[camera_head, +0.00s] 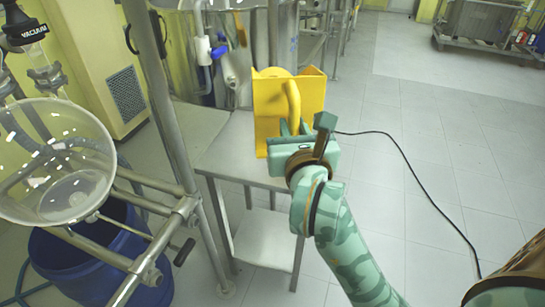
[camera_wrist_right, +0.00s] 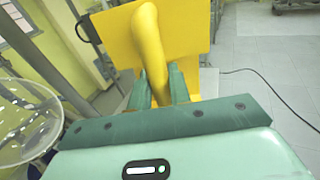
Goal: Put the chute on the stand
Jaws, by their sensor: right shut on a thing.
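The yellow chute (camera_head: 268,95) has a flat plate, raised sides and a curved handle. It is upright in the head view, over or on the right part of the metal stand (camera_head: 213,155). My right gripper (camera_head: 291,128) is shut on the chute's handle. In the right wrist view the chute (camera_wrist_right: 190,30) fills the upper middle, and the handle runs down between the two fingers of the gripper (camera_wrist_right: 163,88). The chute and gripper hide part of the stand top, so I cannot tell whether the chute touches it. My left gripper is not in view.
A glass vessel (camera_head: 60,165) in a metal pipe frame (camera_head: 160,100) stands at left, above a blue drum (camera_head: 95,260). A black cable (camera_head: 425,185) lies on the tiled floor to the right. The floor at right is mostly free. A cart (camera_head: 485,25) stands far back.

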